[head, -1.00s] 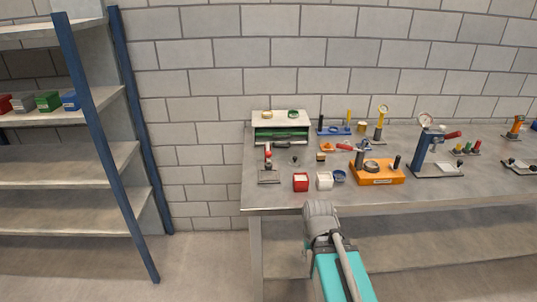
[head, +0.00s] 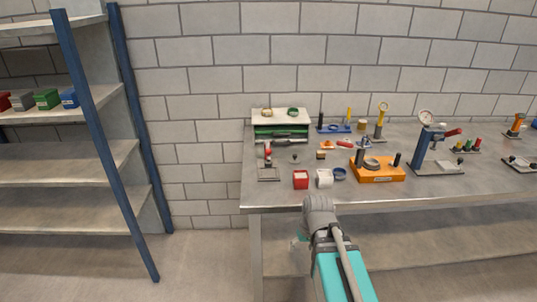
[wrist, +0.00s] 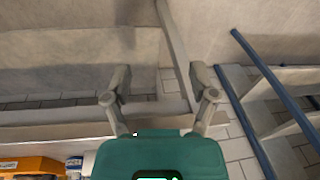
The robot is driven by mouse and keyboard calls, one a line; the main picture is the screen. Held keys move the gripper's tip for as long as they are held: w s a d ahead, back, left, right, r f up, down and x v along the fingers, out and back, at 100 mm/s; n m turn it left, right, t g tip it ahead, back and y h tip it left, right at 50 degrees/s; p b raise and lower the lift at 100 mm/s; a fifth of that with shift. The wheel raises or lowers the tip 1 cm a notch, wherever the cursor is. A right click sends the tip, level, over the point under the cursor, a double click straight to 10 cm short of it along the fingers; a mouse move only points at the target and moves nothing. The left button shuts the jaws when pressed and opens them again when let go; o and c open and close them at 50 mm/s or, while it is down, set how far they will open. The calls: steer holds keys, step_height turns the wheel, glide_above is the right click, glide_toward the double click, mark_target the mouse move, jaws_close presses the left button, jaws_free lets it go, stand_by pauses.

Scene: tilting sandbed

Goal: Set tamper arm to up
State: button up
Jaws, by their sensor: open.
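I cannot tell for certain which part is the tamper arm. An orange unit (head: 383,176) on the bench has a dark ring, black posts and a label. A small red-handled lever (head: 345,144) shows at its back left; its exact pose is too small to tell. A lever with a red grip (head: 267,153) stands upright on a small plate at the bench's left. My gripper (wrist: 160,80) is open and empty in the wrist view. In the head view my gripper (head: 299,238) hangs below the bench's front edge, mostly hidden behind my wrist and apart from everything on the bench.
A blue press with a gauge (head: 425,140) stands right of the orange unit. A red box (head: 300,179) and a white container (head: 324,178) sit near the front edge of the bench (head: 275,198). Shelves with blue posts (head: 100,140) stand at the left, with open floor between.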

mark_target(270, 153)
steer(key=w+a+r+n+t+y+b, duration=0.1)
steer(key=w+a+r+t+y+b, duration=0.1)
steer(key=w, duration=0.5)
steer(key=w+a+r+n+t+y+b, duration=0.1)
steer(key=w+a+r+t+y+b, duration=0.1)
steer(key=w, duration=0.6)
steer(key=w+a+r+n+t+y+b, duration=0.1)
steer(key=w+r+t+y+b, duration=0.1)
steer(key=w+t+y, duration=0.2)
steer(key=shift+w+a+r+n+t+b, duration=0.1)
steer(key=shift+w+a+n+t+b, duration=0.1)
steer(key=shift+w+t, duration=0.6)
steer(key=shift+w+a+r+n+t+b, duration=0.1)
steer(key=shift+w+a+t, duration=0.15)
steer(key=shift+w, duration=0.95)
steer(key=w+d+r+m+t+h+b, duration=0.1)
steer(key=w+d+r+m+t, duration=0.1)
steer(key=w, duration=0.4)
steer(key=shift+d+r+t+b, duration=0.4)
steer(key=shift+d+r+t, duration=0.15)
steer(key=shift+d+t, duration=0.75)
steer(key=shift+w+a, duration=0.1)
steer(key=x, duration=1.3)
steer(key=shift+w, duration=0.45)
jaws_close()
